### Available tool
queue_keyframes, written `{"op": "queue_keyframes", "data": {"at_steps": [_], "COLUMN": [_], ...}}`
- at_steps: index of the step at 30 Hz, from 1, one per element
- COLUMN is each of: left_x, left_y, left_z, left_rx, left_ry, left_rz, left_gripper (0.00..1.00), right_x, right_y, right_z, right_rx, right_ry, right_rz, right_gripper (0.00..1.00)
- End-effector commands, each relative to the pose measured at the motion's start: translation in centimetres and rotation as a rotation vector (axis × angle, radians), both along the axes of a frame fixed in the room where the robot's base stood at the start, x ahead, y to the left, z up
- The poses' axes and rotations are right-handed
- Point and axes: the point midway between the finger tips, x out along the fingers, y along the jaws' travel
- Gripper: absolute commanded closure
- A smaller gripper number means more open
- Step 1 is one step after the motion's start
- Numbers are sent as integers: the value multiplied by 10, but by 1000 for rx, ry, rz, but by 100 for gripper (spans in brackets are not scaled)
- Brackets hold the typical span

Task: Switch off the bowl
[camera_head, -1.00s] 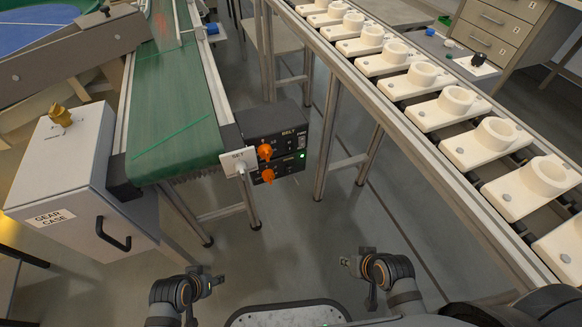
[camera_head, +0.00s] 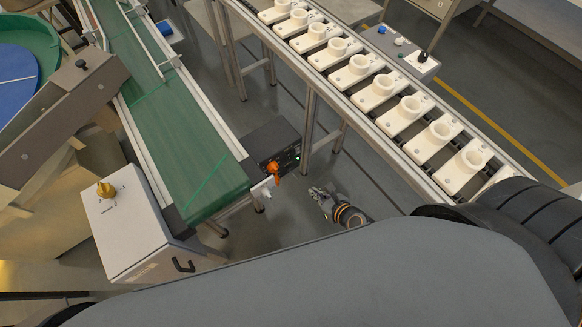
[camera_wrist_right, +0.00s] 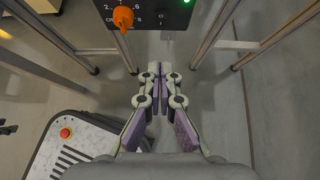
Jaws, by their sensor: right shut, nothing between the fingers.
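The bowl (camera_head: 20,75) is at the upper left of the head view, green-rimmed with blue inside, cut off by the frame. In the right wrist view the box face (camera_wrist_right: 165,14) is at the top, with an orange knob (camera_wrist_right: 123,17) among white marks and a green light (camera_wrist_right: 187,2). My right gripper (camera_head: 316,191) is below and right of the box, apart from it. In the wrist view its fingers (camera_wrist_right: 160,80) are together and empty. My left gripper is out of view.
The green belt (camera_head: 180,130) and the roller line with white holders (camera_head: 410,104) flank the box. Metal legs (camera_wrist_right: 213,30) stand close on both sides. A white case (camera_head: 130,225) with a brass knob is at lower left. My own grey arm covers the lower foreground.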

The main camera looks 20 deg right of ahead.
Motion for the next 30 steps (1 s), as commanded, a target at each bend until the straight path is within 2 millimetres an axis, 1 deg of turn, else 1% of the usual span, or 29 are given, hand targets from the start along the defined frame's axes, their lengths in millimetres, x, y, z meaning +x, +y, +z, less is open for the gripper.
{"op": "queue_keyframes", "data": {"at_steps": [8, 11, 14, 21, 25, 27, 30], "left_x": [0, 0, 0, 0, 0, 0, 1], "left_y": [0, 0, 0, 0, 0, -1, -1], "left_z": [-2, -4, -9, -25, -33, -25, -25], "left_rx": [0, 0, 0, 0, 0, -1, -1], "left_ry": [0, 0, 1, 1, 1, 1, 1], "left_rz": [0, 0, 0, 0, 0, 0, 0], "left_gripper": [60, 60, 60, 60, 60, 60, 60], "right_x": [1, 7, 19, 58, 78, 90, 101], "right_y": [1, 2, 7, 21, 29, 33, 37], "right_z": [-2, -7, -17, -51, -67, -59, -58], "right_rx": [-1, -1, 0, -1, -1, -2, -3], "right_ry": [0, -1, -3, -3, -3, -4, -2], "right_rz": [2, 2, 2, 4, 4, 5, 5], "right_gripper": [100, 100, 100, 100, 100, 100, 100]}}
